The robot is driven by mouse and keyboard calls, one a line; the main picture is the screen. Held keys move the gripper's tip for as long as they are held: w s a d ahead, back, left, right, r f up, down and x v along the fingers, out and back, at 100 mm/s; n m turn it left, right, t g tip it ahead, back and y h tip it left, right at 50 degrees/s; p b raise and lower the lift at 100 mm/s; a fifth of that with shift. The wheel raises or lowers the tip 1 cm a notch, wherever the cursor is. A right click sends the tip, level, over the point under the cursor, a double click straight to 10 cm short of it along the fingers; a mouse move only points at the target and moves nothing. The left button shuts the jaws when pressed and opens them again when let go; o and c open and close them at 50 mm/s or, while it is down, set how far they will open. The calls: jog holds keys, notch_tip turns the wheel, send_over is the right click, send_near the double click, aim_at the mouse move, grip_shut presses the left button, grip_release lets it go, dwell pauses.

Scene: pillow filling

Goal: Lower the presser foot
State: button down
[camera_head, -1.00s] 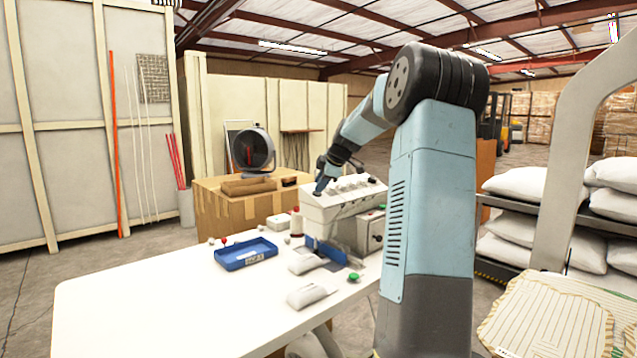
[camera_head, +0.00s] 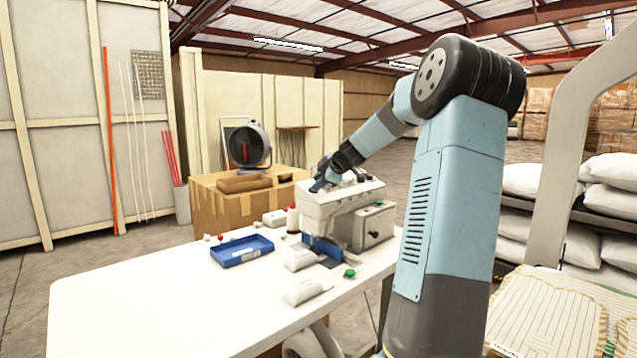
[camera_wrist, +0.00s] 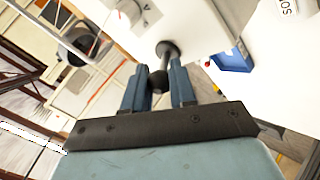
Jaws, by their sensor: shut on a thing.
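The white sewing machine (camera_head: 332,207) stands on the white table (camera_head: 160,300) in the head view. My gripper (camera_head: 319,185) is at the left end of the machine's top. In the wrist view, my gripper's (camera_wrist: 158,88) two blue fingers stand on either side of a black lever with a round knob (camera_wrist: 158,80), and they are shut on it. The lever's dark stem and disc show beyond the fingers, against the white machine body. The presser foot itself cannot be made out.
A blue tray (camera_head: 242,251), a thread spool (camera_head: 293,219) and small white pouches (camera_head: 305,291) lie on the table near the machine. A cardboard box (camera_head: 225,210) stands behind. Shelves of white pillows (camera_head: 605,190) are at right. The table's front left is clear.

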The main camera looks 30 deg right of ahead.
jog(key=shift+f, duration=0.15)
jog(key=c, duration=1)
grip_release()
jog(key=v, duration=1.4)
jog(key=shift+f, duration=0.1)
